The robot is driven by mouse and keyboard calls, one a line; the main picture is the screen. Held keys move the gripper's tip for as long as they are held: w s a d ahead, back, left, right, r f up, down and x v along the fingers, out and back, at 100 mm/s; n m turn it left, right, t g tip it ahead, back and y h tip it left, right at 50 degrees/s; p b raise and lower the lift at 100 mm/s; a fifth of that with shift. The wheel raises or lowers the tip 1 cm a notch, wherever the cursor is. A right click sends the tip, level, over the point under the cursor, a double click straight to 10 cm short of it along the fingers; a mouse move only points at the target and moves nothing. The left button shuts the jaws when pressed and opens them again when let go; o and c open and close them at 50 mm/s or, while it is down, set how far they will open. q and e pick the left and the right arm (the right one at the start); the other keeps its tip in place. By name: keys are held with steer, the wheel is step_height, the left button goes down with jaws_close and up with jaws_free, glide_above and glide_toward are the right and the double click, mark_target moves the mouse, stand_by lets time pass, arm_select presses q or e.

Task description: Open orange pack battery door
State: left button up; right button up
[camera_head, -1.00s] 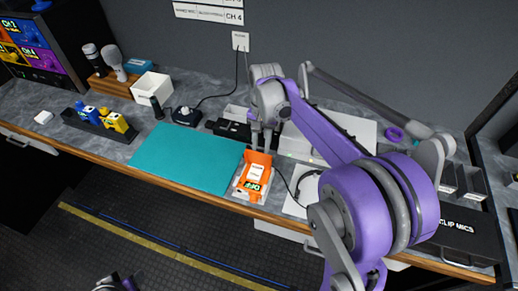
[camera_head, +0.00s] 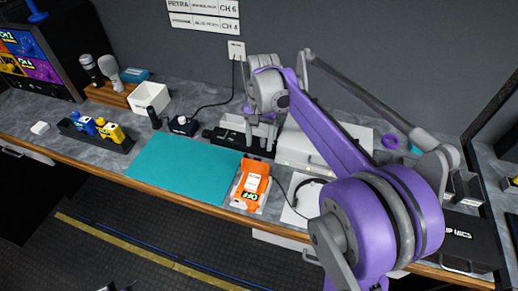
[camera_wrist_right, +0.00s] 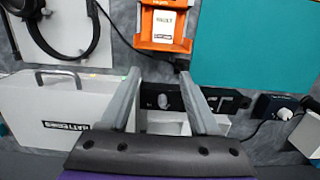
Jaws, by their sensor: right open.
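The orange pack (camera_head: 250,194) lies on the counter just right of the teal mat, with a white label and a dark "OFF" marking. An orange flap-like part (camera_head: 257,167) is at its far end; I cannot tell how far it is open. The pack also shows partly at the top of the right wrist view (camera_wrist_right: 163,42), cut off by the frame. My right gripper (camera_head: 260,143) is open and empty, just behind the pack and apart from it. In the right wrist view its two fingers (camera_wrist_right: 159,78) are spread, with a black device beyond them. My left gripper is not visible.
The teal mat (camera_head: 178,172) lies left of the pack. A white case (camera_head: 302,150) stands to the right, behind headphones on a white sheet (camera_head: 300,204). A black device (camera_head: 226,138) and a cable lie behind the mat. The counter's wooden front edge (camera_head: 215,210) is close.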

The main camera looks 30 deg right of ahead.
step_height(320, 180, up, 6)
steer(key=shift+w+d, duration=0.2)
steer(key=shift+d, duration=0.05)
stand_by(0.4)
steer(key=s+a+f+n+t, duration=0.3)
steer(key=s+a+f+n, duration=0.2)
steer(key=s, duration=0.3)
steer(key=s+a+f+n+t+h, duration=0.1)
steer(key=s+a+f+n+t, duration=0.2)
steer(key=s+a+f, duration=0.3)
steer(key=s+f+n, duration=0.1)
steer(key=s+f, duration=0.1)
steer(key=s, duration=0.1)
steer(key=shift+a+f+n, duration=0.15)
steer(key=shift+a+n, duration=0.2)
steer(key=shift+n, duration=0.05)
stand_by(1.4)
